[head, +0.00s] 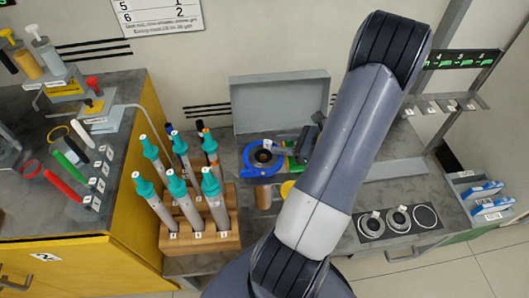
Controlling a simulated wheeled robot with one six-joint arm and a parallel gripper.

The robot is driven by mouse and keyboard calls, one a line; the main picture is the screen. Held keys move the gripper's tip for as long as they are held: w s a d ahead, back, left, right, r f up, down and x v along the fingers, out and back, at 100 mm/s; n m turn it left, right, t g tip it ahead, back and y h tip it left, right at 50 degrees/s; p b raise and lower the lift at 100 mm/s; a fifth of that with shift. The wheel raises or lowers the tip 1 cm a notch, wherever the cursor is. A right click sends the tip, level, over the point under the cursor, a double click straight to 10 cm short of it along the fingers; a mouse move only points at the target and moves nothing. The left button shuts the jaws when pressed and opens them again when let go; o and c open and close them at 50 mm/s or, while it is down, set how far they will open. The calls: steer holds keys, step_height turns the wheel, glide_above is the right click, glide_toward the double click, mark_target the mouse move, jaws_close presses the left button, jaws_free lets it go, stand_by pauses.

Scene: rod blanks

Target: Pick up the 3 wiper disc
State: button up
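Round grey discs with dark centres and small white tags lie on a dark mat at the lower right: a left disc (371,225) and a middle disc (398,218). The right place on the mat is a dark circle with a pale outline (425,216), and I cannot tell whether a disc lies there. The tags are too small to read, so I cannot tell which is 3. My gripper (299,147) is at the bench's middle, right of a blue ring fixture (247,158) with a dark round centre. My arm partly hides it, and its opening does not show.
A wooden rack (203,240) holds several grey rods with teal tops, left of my arm. A grey open lid or panel (280,100) stands behind the blue fixture. A slotted shelf (445,104) is at upper right, blue-and-white items (484,190) at far right.

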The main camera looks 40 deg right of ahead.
mark_target(270, 141)
steer(key=shift+x, duration=1.8)
steer(key=shift+w+d+r, duration=0.1)
steer(key=shift+w+d, duration=0.05)
steer(key=shift+c, duration=0.4)
jaws_close()
